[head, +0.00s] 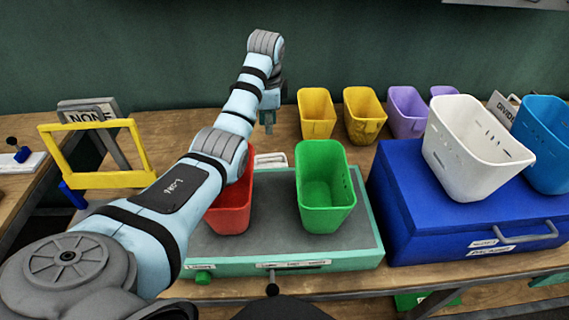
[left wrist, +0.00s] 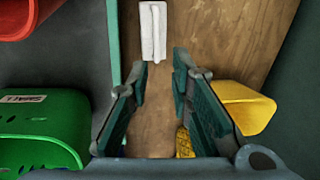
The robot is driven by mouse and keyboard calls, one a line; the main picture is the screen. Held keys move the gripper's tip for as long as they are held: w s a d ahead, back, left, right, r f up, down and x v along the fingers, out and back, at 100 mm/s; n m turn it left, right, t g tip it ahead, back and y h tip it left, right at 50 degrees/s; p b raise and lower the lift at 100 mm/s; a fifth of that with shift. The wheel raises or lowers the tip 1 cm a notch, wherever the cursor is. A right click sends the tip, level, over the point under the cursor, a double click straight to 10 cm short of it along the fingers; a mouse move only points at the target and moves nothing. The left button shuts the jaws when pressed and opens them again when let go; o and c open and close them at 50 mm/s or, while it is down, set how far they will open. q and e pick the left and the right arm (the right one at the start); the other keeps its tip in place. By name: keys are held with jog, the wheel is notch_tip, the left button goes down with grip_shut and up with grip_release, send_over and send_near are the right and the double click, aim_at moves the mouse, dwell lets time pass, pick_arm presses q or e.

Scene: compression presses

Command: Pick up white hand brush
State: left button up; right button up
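The white hand brush (left wrist: 153,32) lies on the wooden table at the top of the left wrist view, beyond my fingertips. A white piece that looks like it (head: 270,160) shows in the head view between the red and green bins, partly hidden. My left gripper (left wrist: 160,64) is open, with nothing between its fingertips, and points down above the table. In the head view, my left gripper (head: 268,122) is above the table behind the red bin, apart from the brush. My right gripper is not in view.
A red bin (head: 233,215) and green bin (head: 325,195) stand on a grey, green-edged press. Yellow bins (head: 317,112), purple bins (head: 405,110) and a blue box (head: 430,225) with a white bin (head: 470,150) are to the right. Something yellow (left wrist: 183,142) lies near the right finger.

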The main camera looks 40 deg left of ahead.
pick_arm(q)
jog(key=f, duration=0.1)
jog(key=b, duration=0.2)
send_over(271, 155)
jog(key=s, duration=0.1)
notch_tip(271, 155, down, 6)
jog(key=f, duration=0.2)
jog(key=f+b, duration=0.1)
jog(key=f, duration=0.2)
jog(key=w+f+b, duration=0.1)
jog(key=f, duration=0.2)
jog(key=shift+a, duration=0.15)
jog(key=shift+r, duration=0.1)
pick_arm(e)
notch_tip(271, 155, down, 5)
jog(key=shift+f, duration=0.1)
pick_arm(q)
jog(key=shift+w, duration=0.1)
grip_shut()
